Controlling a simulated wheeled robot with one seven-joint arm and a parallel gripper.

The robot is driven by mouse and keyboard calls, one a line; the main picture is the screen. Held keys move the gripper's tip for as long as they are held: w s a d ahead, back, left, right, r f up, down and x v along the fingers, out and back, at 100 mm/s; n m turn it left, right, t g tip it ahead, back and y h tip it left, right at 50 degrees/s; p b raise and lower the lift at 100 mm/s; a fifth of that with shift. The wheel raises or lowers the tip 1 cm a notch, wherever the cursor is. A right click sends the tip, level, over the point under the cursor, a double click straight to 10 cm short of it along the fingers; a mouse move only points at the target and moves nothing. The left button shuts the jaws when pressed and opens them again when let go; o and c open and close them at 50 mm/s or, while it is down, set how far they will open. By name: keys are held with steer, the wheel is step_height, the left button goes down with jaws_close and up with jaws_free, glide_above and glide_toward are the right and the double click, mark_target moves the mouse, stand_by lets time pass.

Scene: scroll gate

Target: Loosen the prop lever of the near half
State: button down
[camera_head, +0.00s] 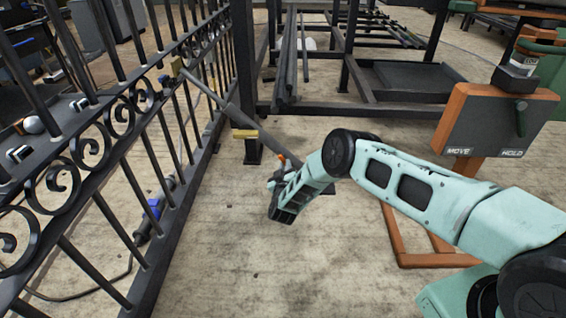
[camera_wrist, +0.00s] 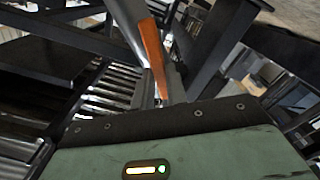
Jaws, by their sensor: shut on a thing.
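The scroll gate half (camera_head: 150,100) is black ironwork with curled scrolls and fills the left of the head view. A grey prop bar (camera_head: 222,105) slopes from a brass bracket on the gate down toward the floor behind my gripper. The orange prop lever (camera_head: 282,157) shows as a small tip by the bar. In the wrist view the lever (camera_wrist: 151,48) stands beside the grey bar (camera_wrist: 128,18). My gripper (camera_head: 278,180) is at the lever and shut on it. The fingers' contact is mostly hidden.
An orange-framed box marked MOVE and HOLD (camera_head: 496,122) stands at the right. A dark steel rack (camera_head: 350,95) with bars stands behind the prop. A blue tool (camera_head: 153,208) and cable lie beyond the gate. The floor in front of my gripper is clear.

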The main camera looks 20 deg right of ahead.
steer(key=shift+s+d+r+n+p, duration=0.1)
steer(key=shift+d+r+n+p, duration=0.2)
steer(key=shift+n, duration=1.2)
steer(key=shift+s+d+r+n+p, duration=0.15)
steer(key=shift+r+n+p, duration=0.15)
steer(key=shift+n, duration=1.2)
steer(key=shift+d+r+n+p, duration=0.25)
steer(key=shift+r+n, duration=0.1)
steer(key=shift+n, duration=1.15)
steer(key=c, duration=1.4)
jaws_free()
steer(key=p+v, duration=0.7)
steer(key=v, duration=1)
steer(key=shift+s+p, duration=0.2)
steer(key=shift+p, duration=0.15)
steer(key=shift+r, duration=0.1)
